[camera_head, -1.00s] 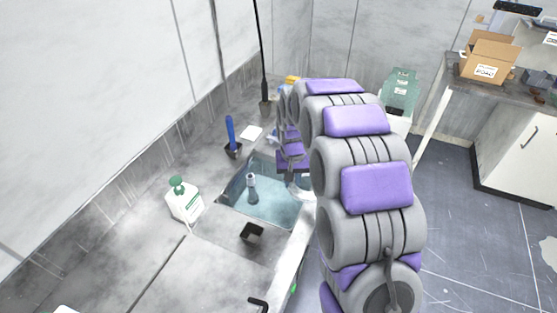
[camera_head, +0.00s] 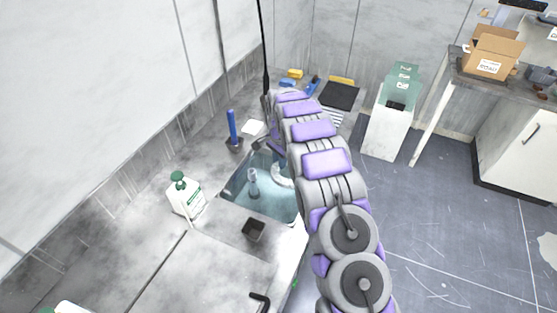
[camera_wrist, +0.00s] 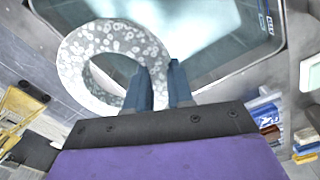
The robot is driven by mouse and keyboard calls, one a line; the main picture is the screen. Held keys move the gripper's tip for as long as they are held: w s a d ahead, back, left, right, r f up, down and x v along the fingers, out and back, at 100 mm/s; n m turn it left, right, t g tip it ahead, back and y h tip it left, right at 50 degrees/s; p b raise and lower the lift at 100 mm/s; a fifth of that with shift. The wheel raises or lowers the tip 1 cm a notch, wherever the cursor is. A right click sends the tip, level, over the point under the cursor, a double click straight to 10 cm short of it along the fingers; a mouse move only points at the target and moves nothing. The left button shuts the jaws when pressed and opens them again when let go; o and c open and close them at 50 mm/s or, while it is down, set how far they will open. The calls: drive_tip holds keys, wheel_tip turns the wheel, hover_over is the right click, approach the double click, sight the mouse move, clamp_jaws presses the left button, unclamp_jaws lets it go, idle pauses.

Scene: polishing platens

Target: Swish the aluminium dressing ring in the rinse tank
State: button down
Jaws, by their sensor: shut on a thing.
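The aluminium dressing ring (camera_wrist: 72,65) is a pale grey, speckled flat ring at the upper left of the wrist view. My gripper (camera_wrist: 160,78) is shut on its rim, with one dark finger on each side. In the head view, part of the ring (camera_head: 281,174) shows over the right part of the rinse tank, beside my arm. The rinse tank (camera_head: 236,190) is a sunken basin with pale blue water; the wrist view shows it too (camera_wrist: 215,35). Whether the ring touches the water is unclear. My arm hides the tank's right side and most of the gripper.
A bottle-like object (camera_head: 253,182) stands in the tank. A white bottle with a green cap (camera_head: 186,197), a small black cup (camera_head: 254,229) and a blue-handled tool in a holder (camera_head: 232,130) stand around it. The counter at front left is mostly clear.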

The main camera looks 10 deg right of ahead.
drive_tip(key=shift+w+a+f+m, duration=0.2)
drive_tip(key=shift+w+f+m, duration=0.05)
drive_tip(key=shift+f+m, duration=0.05)
drive_tip(key=shift+f+b, duration=1.1)
drive_tip(key=shift+f, duration=6.75)
drive_tip(key=shift+r, duration=0.1)
drive_tip(key=shift+r+p, duration=1.45)
drive_tip(key=shift+r, duration=4.75)
drive_tip(key=shift+d, duration=0.1)
